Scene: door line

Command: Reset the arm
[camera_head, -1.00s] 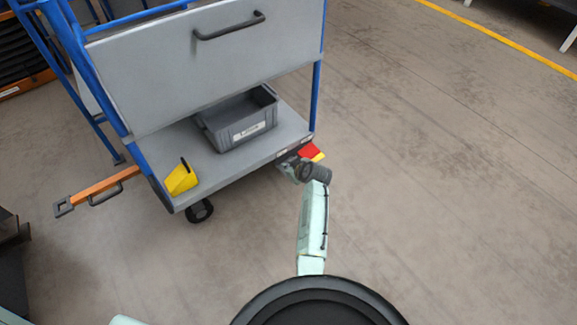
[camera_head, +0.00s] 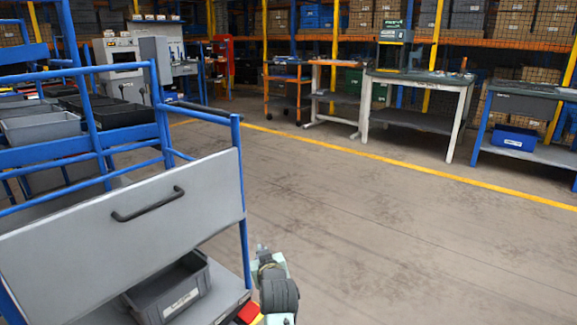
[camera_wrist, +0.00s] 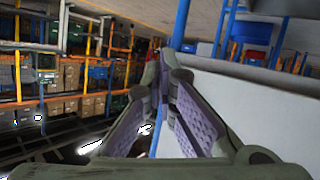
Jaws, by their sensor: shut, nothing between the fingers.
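My arm shows at the bottom of the head view, with its dark wrist joint and pale green links just right of the cart. My gripper (camera_wrist: 170,75) fills the middle of the wrist view. Its two fingers with purple-grey pads meet at the tips, shut with nothing between them. In the head view the gripper itself is hard to make out at the end of the arm. The blue-framed cart (camera_head: 150,222) stands at lower left, its grey panel with a black handle facing me. Its pale panel (camera_wrist: 265,115) is at the right of the wrist view.
A grey bin (camera_head: 170,290) sits on the cart's lower shelf, near a red and yellow piece (camera_head: 248,313) at its corner. Open floor (camera_head: 400,240) lies to the right. Beyond the yellow line (camera_head: 400,166) stand workbenches (camera_head: 420,78), a blue bin (camera_head: 514,137) and loaded racks.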

